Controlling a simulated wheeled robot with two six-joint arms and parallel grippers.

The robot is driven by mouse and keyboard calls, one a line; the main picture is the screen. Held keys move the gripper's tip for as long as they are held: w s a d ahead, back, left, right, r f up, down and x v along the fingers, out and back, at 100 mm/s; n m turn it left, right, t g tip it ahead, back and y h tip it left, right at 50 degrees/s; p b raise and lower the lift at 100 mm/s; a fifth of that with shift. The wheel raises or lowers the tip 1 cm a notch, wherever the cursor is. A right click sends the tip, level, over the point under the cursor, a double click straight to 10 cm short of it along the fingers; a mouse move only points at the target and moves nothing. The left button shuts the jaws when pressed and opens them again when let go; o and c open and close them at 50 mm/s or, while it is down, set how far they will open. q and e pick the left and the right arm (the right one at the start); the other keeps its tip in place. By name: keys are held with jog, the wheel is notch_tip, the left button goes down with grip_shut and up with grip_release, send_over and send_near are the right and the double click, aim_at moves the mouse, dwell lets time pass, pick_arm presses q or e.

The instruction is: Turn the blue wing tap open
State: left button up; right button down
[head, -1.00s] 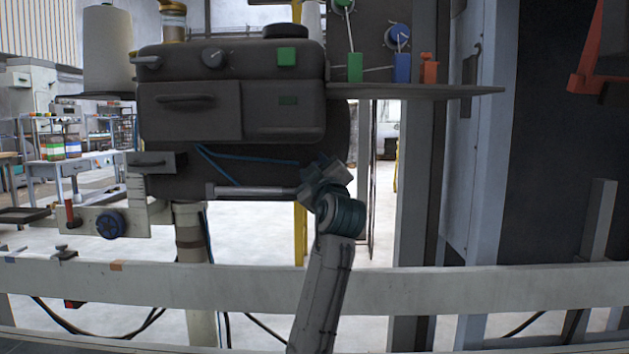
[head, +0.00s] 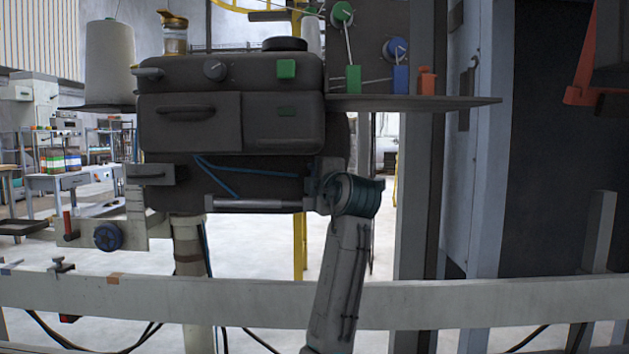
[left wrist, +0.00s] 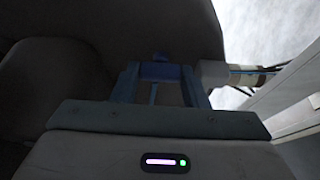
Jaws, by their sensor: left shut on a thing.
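The blue wing tap (left wrist: 160,72) shows in the left wrist view as a dark blue piece between the two fingers of my left gripper (left wrist: 158,84). The gripper is shut on it, beneath the dark rounded machine body. In the head view my left gripper (head: 322,193) is at the lower right of the machine, by the end of a grey horizontal bar. My own wrist hides the tap and most of the fingers there. How far the tap is turned cannot be told. My right gripper is not in view.
The dark machine (head: 231,110) stands above my gripper, with a flat shelf (head: 430,101) out to the right. A blue hose (head: 220,178) hangs under it. A pale rail (head: 480,301) crosses in front. A blue handwheel (head: 108,236) sits at lower left.

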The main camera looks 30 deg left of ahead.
pick_arm(q)
jog(key=shift+n, duration=0.3)
dwell(0.4)
jog(key=o, duration=1)
jog(key=shift+d, duration=0.1)
jog(key=p+v, duration=0.1)
jog(key=v, duration=0.9)
jog(key=shift+s+d+r, duration=0.1)
jog(key=shift+s+d, duration=0.15)
